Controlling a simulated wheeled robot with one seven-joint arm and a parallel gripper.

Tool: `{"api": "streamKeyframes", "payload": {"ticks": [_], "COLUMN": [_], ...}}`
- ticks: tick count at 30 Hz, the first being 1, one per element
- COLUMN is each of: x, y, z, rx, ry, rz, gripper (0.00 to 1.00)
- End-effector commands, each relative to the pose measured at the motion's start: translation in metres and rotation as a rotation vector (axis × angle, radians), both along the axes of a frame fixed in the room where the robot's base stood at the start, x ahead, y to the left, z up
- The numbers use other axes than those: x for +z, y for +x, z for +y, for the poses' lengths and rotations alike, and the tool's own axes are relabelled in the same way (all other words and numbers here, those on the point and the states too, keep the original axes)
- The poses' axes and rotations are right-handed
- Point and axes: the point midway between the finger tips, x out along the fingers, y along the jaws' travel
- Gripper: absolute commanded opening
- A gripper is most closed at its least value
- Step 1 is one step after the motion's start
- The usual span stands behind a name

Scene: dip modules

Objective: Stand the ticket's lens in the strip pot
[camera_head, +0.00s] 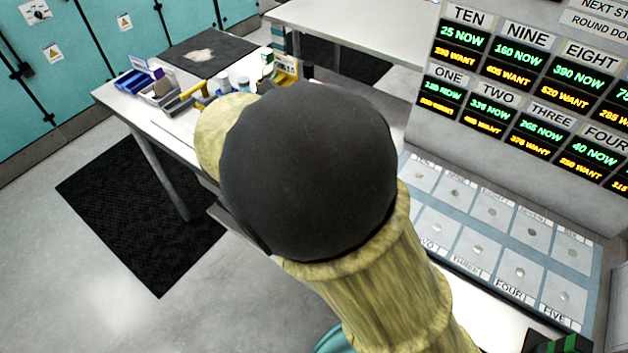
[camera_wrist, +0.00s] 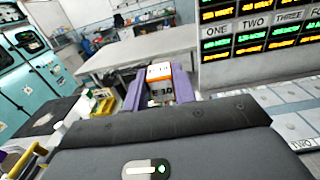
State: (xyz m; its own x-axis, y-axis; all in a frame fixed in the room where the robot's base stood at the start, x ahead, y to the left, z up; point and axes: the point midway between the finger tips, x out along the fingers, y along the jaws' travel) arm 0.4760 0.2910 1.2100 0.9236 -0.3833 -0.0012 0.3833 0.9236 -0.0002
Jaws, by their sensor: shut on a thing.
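My gripper (camera_wrist: 160,98) shows in the wrist view with its two purple fingers shut on a small block (camera_wrist: 160,72). In the head view my own arm hides the gripper and the block. I cannot pick out a lens, a ticket or the strip pot for certain in either view.
A white bench (camera_head: 133,106) at the left holds blue bins (camera_head: 133,80), a yellow tool (camera_head: 187,97), small jars and a dark mat (camera_head: 202,54). A display board (camera_head: 530,75) stands over a sectioned panel (camera_head: 482,232) at the right. Open floor (camera_head: 60,265) lies at the lower left.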

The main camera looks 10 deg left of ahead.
Motion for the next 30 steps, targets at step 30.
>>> {"api": "streamKeyframes", "payload": {"ticks": [30], "x": [-0.139], "y": [0.001], "z": [-0.001], "rx": [-0.003], "ry": [-0.002], "rz": [0.001], "gripper": [0.0]}}
